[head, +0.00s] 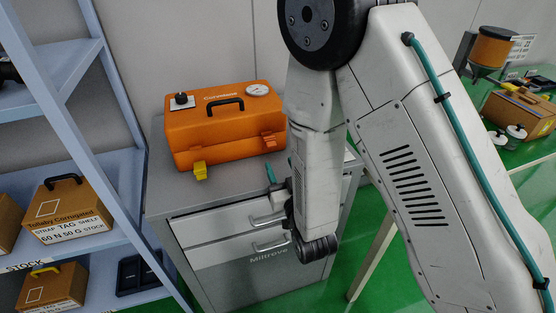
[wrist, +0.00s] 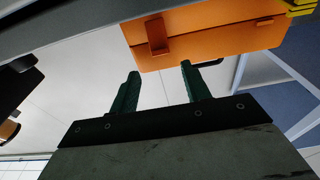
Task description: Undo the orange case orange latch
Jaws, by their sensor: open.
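The orange case (head: 222,142) sits closed on top of a grey drawer cabinet, with a black handle, a gauge and a black knob on its lid. The orange latch (wrist: 157,36) lies beyond the fingertips.
The drawer cabinet (head: 222,228) has handles on its front, below my gripper. A blue shelf (head: 110,147) with tagged boxes stands at the left. The cabinet top around the case is mostly bare.

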